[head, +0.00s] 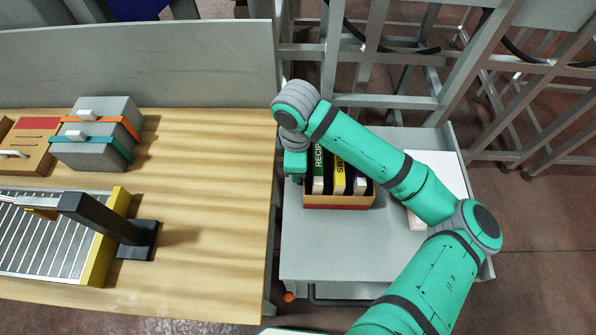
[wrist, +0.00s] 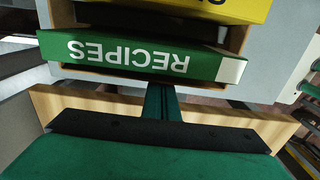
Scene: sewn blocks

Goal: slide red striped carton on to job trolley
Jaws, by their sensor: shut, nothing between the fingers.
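A tan carton (head: 338,201) with a reddish band along its lower front stands upright on the grey job trolley (head: 330,258). It holds upright books, among them a green one marked RECIPES (head: 319,172) and a yellow one (head: 340,175). My gripper (head: 295,163) is at the carton's left side, close to the green book. In the wrist view my gripper (wrist: 163,100) is shut and empty, its fingers pointing towards the carton. Whether it touches the carton cannot be told.
A wooden table (head: 205,200) stands left of the trolley, with grey strapped boxes (head: 95,135), a tan box with a red patch (head: 28,145) and a roller rack (head: 50,235). A white object (head: 438,172) lies on the trolley's right, partly behind my arm. The trolley's front is clear.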

